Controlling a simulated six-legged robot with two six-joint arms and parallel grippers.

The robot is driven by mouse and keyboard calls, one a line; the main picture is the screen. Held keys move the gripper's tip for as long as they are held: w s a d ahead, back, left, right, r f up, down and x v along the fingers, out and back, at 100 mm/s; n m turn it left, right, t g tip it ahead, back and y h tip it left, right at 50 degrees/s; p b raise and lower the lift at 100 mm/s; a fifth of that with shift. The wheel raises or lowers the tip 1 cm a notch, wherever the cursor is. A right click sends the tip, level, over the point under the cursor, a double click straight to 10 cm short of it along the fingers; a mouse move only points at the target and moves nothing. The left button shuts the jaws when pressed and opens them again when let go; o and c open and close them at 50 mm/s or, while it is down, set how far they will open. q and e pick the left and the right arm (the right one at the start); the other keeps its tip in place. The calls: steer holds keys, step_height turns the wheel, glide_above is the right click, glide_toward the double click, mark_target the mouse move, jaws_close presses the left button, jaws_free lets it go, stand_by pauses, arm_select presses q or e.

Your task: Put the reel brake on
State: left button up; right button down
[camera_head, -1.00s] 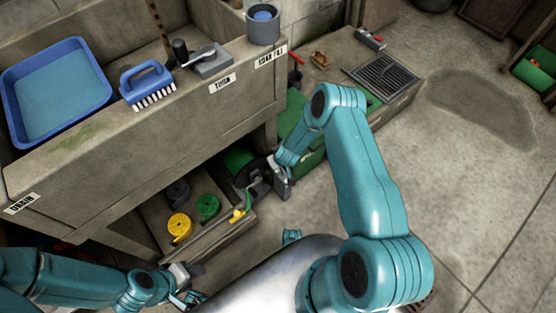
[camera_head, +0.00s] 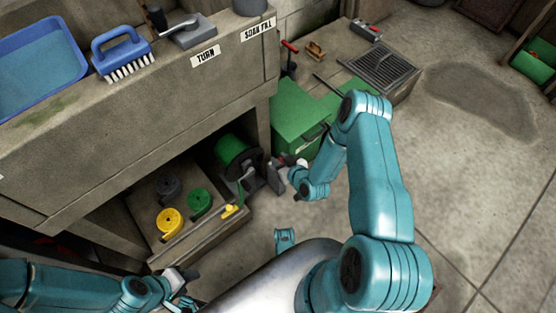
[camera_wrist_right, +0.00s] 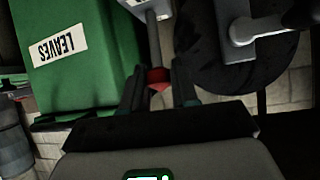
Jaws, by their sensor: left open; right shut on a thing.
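The hose reel (camera_head: 232,150) has a green drum and dark side discs; it stands low under the stone trough, at its right end. In the right wrist view its dark disc (camera_wrist_right: 205,65) fills the upper right, with a grey crank (camera_wrist_right: 262,27) across it. A grey lever (camera_wrist_right: 150,12) with a red tip (camera_wrist_right: 158,76) hangs beside the disc. My right gripper (camera_wrist_right: 159,84) is shut on this red tip. In the head view it is just right of the reel, and the lever is hard to make out there. My left gripper (camera_head: 183,284) is open and empty at the lower left.
A green LEAVES bin (camera_wrist_right: 75,60) stands close beside the lever. Yellow (camera_head: 170,221), green (camera_head: 199,202) and grey (camera_head: 168,187) coils lie on a low shelf left of the reel. The trough (camera_head: 130,150) overhangs them. The floor at right is clear.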

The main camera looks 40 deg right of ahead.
steer(key=shift+s+f+t+b, duration=0.25)
steer(key=shift+s+t+b, duration=0.4)
steer(key=shift+t+b, duration=0.35)
steer(key=c, duration=0.9)
jaws_free()
steer(key=shift+c, duration=0.2)
steer(key=shift+s, duration=0.1)
steer(key=p+v, duration=0.5)
steer(key=v, duration=1.1)
steer(key=shift+s+f, duration=0.1)
steer(key=shift+s, duration=0.05)
